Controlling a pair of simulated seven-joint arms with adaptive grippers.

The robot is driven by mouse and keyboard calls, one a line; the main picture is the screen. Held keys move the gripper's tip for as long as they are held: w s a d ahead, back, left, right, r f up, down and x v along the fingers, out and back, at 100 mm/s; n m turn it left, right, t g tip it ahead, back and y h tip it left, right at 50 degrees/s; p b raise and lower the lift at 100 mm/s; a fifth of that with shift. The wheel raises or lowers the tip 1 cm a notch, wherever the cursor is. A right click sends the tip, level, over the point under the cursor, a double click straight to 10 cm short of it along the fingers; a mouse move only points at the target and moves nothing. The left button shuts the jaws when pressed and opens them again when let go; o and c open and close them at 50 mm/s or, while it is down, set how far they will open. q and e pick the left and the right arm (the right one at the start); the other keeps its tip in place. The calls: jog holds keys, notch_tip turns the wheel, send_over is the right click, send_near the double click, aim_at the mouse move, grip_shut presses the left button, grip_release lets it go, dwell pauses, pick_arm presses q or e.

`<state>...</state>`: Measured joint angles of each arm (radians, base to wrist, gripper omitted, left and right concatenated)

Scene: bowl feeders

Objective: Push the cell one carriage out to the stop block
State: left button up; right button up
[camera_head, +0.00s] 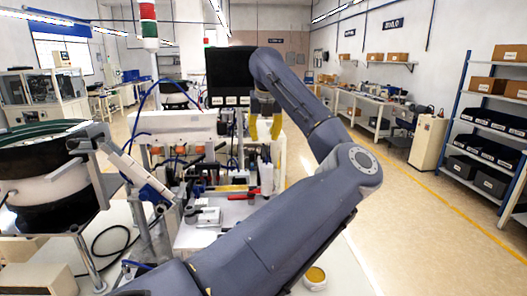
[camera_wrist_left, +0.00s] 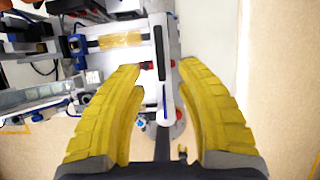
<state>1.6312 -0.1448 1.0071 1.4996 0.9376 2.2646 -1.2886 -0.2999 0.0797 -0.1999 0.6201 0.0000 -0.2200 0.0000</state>
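My left gripper (camera_head: 265,130) hangs with its yellow fingers apart, pointing down, above the workstation in the middle of the head view. In the left wrist view the two yellow fingers (camera_wrist_left: 160,75) are wide apart with nothing held between them. Below them is a narrow pale part (camera_wrist_left: 163,88) with a dark slot and small red pieces on either side. I cannot tell whether it is the cell one carriage. The stop block cannot be told apart from the other small fittings. My right gripper is not in view.
A bowl feeder (camera_head: 50,185) stands at the left. A red-handled item (camera_head: 243,195) and a grey-white block (camera_head: 208,215) are on the workstation. Open floor (camera_head: 420,215) lies to the right, before a shelf rack (camera_head: 488,125).

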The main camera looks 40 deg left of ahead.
aim_at(263, 152)
pick_arm(q)
jog(key=x, duration=0.7)
jog(key=shift+w+a+f, duration=0.1)
jog(key=shift+a+f, duration=0.05)
jog(key=shift+f, duration=0.1)
grip_shut()
dwell(0.4)
